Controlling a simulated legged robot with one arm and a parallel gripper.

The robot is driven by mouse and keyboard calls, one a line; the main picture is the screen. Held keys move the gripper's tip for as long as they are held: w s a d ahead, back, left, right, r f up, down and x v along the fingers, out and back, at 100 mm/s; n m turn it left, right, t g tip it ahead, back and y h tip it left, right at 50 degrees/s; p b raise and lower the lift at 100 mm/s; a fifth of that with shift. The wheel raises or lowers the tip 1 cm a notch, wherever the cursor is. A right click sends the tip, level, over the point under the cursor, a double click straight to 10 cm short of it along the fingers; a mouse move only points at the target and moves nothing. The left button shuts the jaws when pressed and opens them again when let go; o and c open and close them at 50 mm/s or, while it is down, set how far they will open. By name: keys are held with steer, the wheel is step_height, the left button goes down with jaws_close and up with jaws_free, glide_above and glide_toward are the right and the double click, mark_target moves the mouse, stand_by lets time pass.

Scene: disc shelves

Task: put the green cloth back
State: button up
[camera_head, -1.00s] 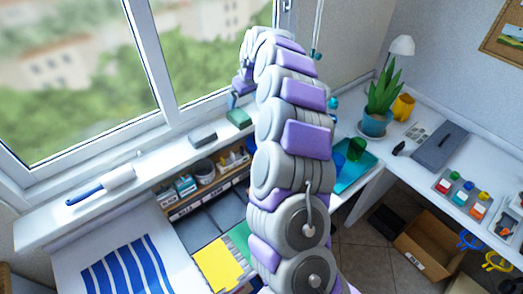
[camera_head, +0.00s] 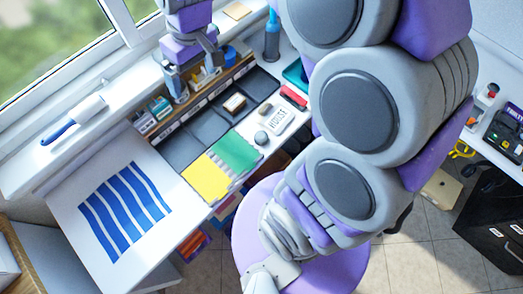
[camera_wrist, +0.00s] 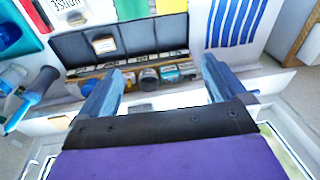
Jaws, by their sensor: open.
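A flat green piece (camera_head: 235,153), which may be the green cloth, lies beside a yellow piece (camera_head: 206,179) at the front of the dark compartments. Its edge also shows at the top of the wrist view (camera_wrist: 131,9). My gripper (camera_head: 197,82) is over the small-goods rack by the window sill, apart from the green piece. In the wrist view its two fingers (camera_wrist: 163,66) are spread with nothing held between them. The small dark green block on the sill in the earlier view is not seen now; my arm may hide it.
Dark compartments (camera_head: 184,149) lie in front of the rack (camera_wrist: 150,73); one bears a brown-and-white block (camera_head: 234,104). A blue-handled tool (camera_head: 58,132) lies on the sill. A blue-striped sheet (camera_head: 125,210) is at left.

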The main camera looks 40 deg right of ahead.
steer(key=s+d+f+m+g, duration=0.1)
steer(key=s+f, duration=0.1)
steer(key=s, duration=0.9)
steer(key=s+d+f+m+g+h, duration=0.1)
steer(key=s+f+m, duration=0.1)
steer(key=s, duration=0.9)
steer(key=shift+s+f+h, duration=0.25)
steer(key=shift+f+h, duration=0.05)
steer(key=shift+f, duration=0.1)
steer(key=shift+d, duration=0.1)
